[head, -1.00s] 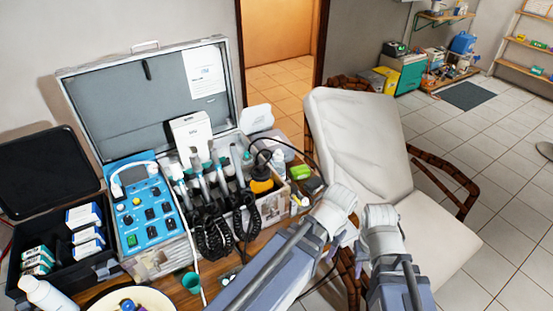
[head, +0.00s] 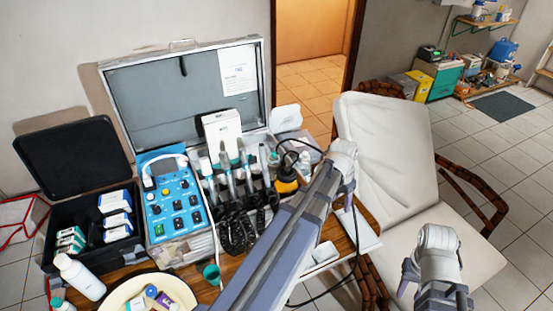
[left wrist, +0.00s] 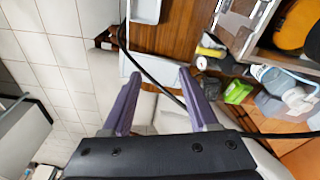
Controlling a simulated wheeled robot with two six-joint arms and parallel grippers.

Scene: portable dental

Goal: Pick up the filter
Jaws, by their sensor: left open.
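I cannot tell for certain which item is the filter. In the left wrist view, a small yellow and black fitting with a round white face (left wrist: 203,62) lies on the wooden table, right of my fingers. A green box (left wrist: 238,92) lies beyond it. My left gripper (left wrist: 160,76) is open and empty, its purple fingers apart, with a black cable crossing between them. In the head view my left gripper (head: 350,192) is over the table's right edge, beside the white chair; its arm hides part of the table. My right gripper (head: 406,288) is over the chair seat; its jaw opening is unclear.
The open dental case (head: 185,95) holds a blue control unit (head: 173,205) and several handpieces. An orange and black bottle (head: 286,186) stands at its right. A white flat tray (head: 362,232) lies at the table's edge. The reclining chair (head: 385,140) stands on the right.

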